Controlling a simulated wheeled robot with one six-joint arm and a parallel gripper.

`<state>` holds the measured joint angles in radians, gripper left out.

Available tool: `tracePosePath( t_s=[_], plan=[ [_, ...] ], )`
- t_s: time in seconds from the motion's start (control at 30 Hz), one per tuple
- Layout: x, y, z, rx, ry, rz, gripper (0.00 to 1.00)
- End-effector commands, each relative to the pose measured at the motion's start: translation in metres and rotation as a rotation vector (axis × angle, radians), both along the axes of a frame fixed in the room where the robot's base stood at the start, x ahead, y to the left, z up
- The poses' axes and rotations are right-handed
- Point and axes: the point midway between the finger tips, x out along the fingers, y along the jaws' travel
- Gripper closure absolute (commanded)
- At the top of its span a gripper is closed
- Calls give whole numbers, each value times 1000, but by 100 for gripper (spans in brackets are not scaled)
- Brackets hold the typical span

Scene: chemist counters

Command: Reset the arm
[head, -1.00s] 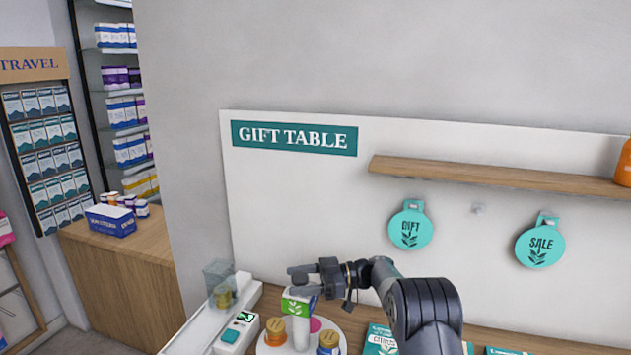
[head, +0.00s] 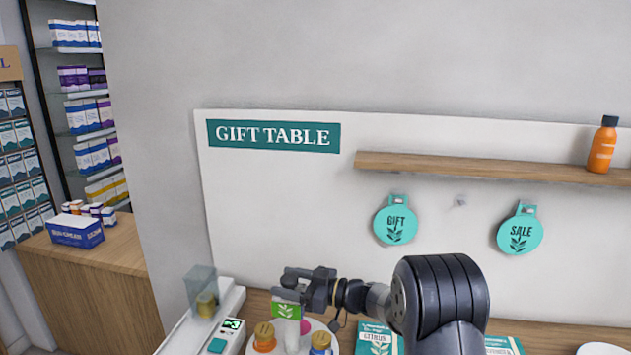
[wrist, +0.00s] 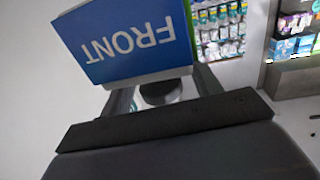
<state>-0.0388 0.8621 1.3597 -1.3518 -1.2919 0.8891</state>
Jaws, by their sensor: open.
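My gripper (head: 303,287) is above the round white stand at the lower middle of the head view. Its jaws are open, with the two fingers apart in the wrist view (wrist: 162,92). A white and green carton with a leaf mark (head: 286,311) shows just under the gripper in the head view, its upper part partly hidden. In the wrist view a box with a blue face reading FRONT (wrist: 125,42), upside down, is close in front of the fingers. I cannot tell whether a finger touches it.
A scale-like device (head: 229,335) and a clear bin (head: 200,290) are to the left. Books (head: 378,338) lie to the right. A wall shelf (head: 470,168) with an orange bottle (head: 602,145) and two round teal tags hang above.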

Motion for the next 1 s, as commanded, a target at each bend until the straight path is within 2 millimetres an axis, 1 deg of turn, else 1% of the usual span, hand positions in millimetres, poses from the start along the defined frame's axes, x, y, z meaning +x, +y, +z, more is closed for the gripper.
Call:
tracePosePath(
  t_s=[0.1,0.3,0.8,1.0],
  plan=[
    [-2,2,-1,0,1,-73,40],
    [-2,3,-1,1,0,-158,40],
    [-2,3,1,1,0,-187,40],
    [0,-6,7,0,-4,-211,40]
  ],
)
